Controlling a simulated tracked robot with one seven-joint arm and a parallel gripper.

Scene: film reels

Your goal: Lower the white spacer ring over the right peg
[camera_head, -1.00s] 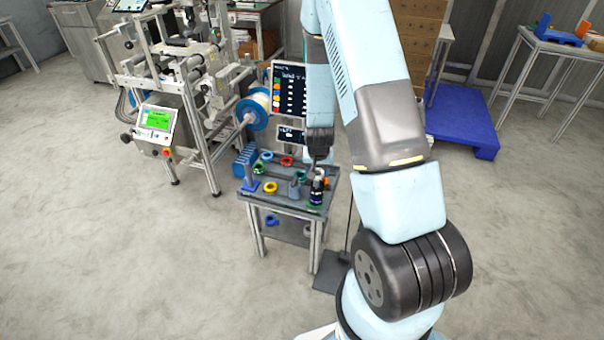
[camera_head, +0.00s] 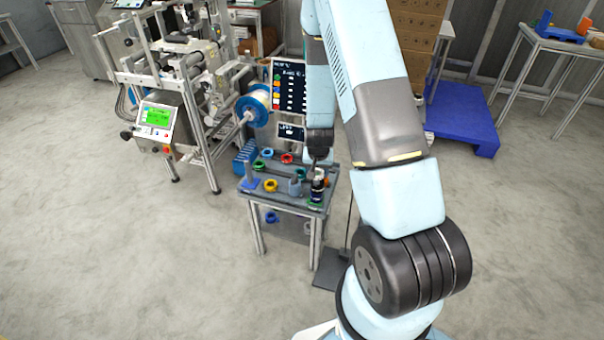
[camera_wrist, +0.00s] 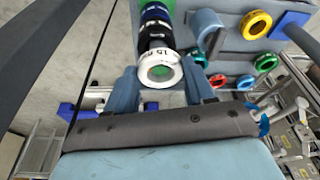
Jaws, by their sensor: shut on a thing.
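The white spacer ring (camera_wrist: 177,68), with dark lettering on its side, is held between the two fingers of my gripper (camera_wrist: 160,74) in the wrist view. My gripper (camera_head: 320,160) is low over this stack. The left peg (camera_head: 250,178) is blue.
A grey cylinder (camera_head: 295,187) stands left of the stack. Loose rings, including yellow (camera_head: 270,185), red (camera_head: 287,158) and blue (camera_head: 267,153), lie on the table (camera_head: 285,203). A screen (camera_head: 289,88) stands behind it, and a machine with a large spool stands at the left.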

